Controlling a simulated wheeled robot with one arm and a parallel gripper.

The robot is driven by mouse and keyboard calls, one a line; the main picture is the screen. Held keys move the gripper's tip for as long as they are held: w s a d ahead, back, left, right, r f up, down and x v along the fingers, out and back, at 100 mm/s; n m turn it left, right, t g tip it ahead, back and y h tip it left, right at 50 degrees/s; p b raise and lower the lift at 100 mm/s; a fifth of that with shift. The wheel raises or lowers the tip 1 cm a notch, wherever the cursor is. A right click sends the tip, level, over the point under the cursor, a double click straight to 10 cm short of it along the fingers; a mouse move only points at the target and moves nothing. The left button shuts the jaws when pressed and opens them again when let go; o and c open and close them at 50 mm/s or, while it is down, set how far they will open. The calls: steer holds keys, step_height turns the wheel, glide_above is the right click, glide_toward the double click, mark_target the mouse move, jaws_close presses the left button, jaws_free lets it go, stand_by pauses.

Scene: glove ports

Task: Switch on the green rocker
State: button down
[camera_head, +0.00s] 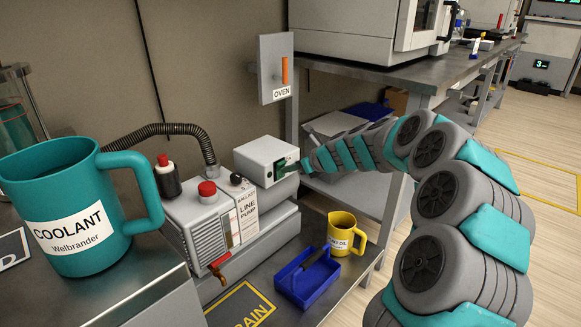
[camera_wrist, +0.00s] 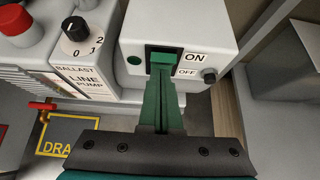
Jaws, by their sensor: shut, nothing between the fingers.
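The green rocker (camera_wrist: 162,57) sits in a dark recess on the front of a white switch box (camera_wrist: 133,28), with an ON label beside its upper part and an OFF label lower down. In the head view the switch box (camera_head: 262,152) is at the end of the pump, and its front is partly hidden by my gripper. My gripper (camera_wrist: 160,76) is shut and empty, its green fingertips right at the rocker's lower part. I cannot tell whether they touch it. The rocker's lower edge is hidden behind the fingertips.
A black ballast dial (camera_wrist: 76,29) and red button (camera_head: 207,189) are left of the switch box. A teal coolant jug (camera_head: 75,215) stands at the left. A yellow jug (camera_head: 343,233) and blue tray (camera_head: 306,280) are below. An oven switch (camera_head: 284,70) is above.

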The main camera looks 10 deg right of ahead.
steer(key=p, duration=0.2)
steer(key=r+p, duration=0.1)
steer(key=p, duration=0.1)
steer(key=shift+w+a+r+g, duration=0.15)
steer(key=shift+w+a+g, duration=0.05)
steer(key=shift+w+g, duration=0.1)
steer(key=shift+f+b, duration=0.3)
steer(key=shift+f, duration=0.1)
steer(key=shift+r, duration=0.15)
steer(key=shift+r+p, duration=0.7)
steer(key=shift+p, duration=0.45)
